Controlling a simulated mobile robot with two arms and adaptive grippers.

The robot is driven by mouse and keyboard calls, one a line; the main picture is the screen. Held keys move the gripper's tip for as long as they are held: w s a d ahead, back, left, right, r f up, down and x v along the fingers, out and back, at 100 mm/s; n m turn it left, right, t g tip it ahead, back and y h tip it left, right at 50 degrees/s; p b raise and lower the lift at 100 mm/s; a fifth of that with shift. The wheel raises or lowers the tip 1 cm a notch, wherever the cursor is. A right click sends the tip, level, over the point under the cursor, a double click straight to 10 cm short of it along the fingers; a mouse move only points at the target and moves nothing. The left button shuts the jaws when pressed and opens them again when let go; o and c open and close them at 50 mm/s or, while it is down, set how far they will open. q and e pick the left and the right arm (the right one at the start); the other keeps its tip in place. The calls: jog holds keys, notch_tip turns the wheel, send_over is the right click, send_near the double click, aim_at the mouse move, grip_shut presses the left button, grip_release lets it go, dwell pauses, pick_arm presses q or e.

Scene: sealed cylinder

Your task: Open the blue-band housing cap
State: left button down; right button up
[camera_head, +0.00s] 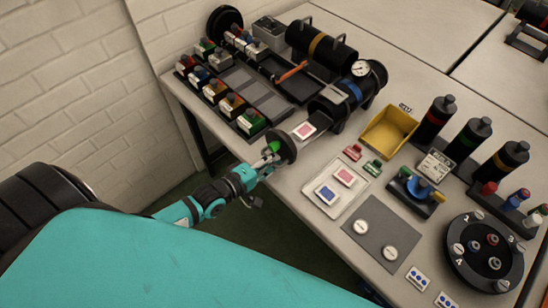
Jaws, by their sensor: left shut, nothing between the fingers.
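The blue-band housing (329,105) is a black cylinder lying on the table, with a blue band (353,92) and a pressure gauge (361,69) at its far end. Its round black cap (283,146) stands apart from the near end of the body, by the table's front edge. A pale tray with a red-patterned card (304,131) shows between cap and body. My left gripper (267,161) is shut and empty, close to the outer face of the cap beside a small green part (273,147). Whether it touches the cap cannot be told. My right gripper is not in view.
A yellow-band cylinder (317,46) lies behind. Racks of coloured blocks (231,103) stand left. A yellow bin (388,132), a card tray (337,188), bottles (466,138) and a round black dial (485,252) stand right. A white brick wall (75,90) bounds the left.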

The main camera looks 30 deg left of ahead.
pick_arm(q)
jog(key=c, duration=1.6)
grip_release()
jog(key=shift+c, duration=0.2)
jog(key=v, duration=1.2)
jog(key=s+a+f+m+g+y, duration=0.1)
jog(key=s+a+f+m+g, duration=0.1)
jog(key=f, duration=0.7)
jog(key=s+a+f+m+g+y, duration=0.2)
jog(key=s+f+m, duration=0.1)
jog(key=f, duration=0.5)
jog(key=s+a+f+m+g+y, duration=0.1)
jog(key=s+a+f+m+g, duration=0.1)
jog(key=f, duration=0.7)
jog(key=s+d+f+m+g, duration=0.3)
jog(key=s+d+f+m, duration=0.1)
jog(key=s+f, duration=0.4)
jog(key=s+d+f+m+g+y+b, duration=0.1)
jog(key=s+d+f+m+g, duration=0.3)
jog(key=s+f, duration=0.4)
jog(key=s+m, duration=0.1)
jog(key=s, duration=0.3)
jog(key=shift+d+f+m+g, duration=0.2)
jog(key=shift+f+m+g, duration=0.05)
jog(key=shift+m+g, duration=0.05)
